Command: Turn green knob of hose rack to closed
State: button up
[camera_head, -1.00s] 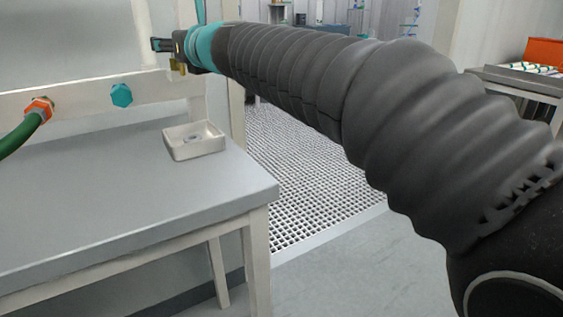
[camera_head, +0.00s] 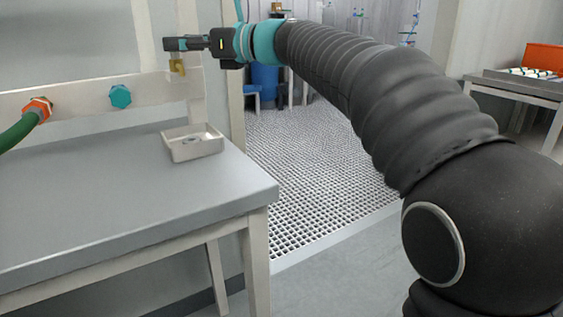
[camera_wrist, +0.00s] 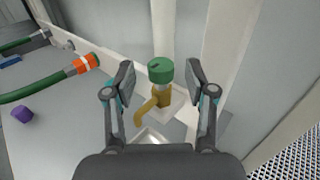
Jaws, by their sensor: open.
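The green knob (camera_wrist: 160,70) is a round cap on top of a brass tap (camera_wrist: 156,99) in the wrist view. It shows between the two open fingers of my gripper (camera_wrist: 160,76), with gaps on both sides; I cannot tell its depth from the fingertips. In the head view my gripper (camera_head: 178,43) is at the upper left, above the right end of the white hose rack rail (camera_head: 80,97). The brass tap (camera_head: 177,67) hangs at that end just below the gripper. The green knob is hidden there.
A teal fitting (camera_head: 120,96) and a green hose (camera_head: 22,131) with an orange collar sit along the rail. A white tray (camera_head: 183,155) stands on the grey table (camera_head: 130,200) below the tap. A purple object (camera_wrist: 22,113) shows in the wrist view.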

jog(key=v, duration=1.2)
notch_tip(320, 180, down, 16)
jog(key=d+n+h, duration=0.3)
jog(key=n+h, duration=0.3)
jog(key=n, duration=0.2)
jog(key=s+d+f+n+h, duration=0.2)
jog(key=s+d+f+n, duration=0.1)
jog(key=s, duration=0.3)
jog(key=shift+d+f+n+h, duration=0.3)
jog(key=shift+d+f+h, duration=0.15)
jog(key=shift+f, duration=0.25)
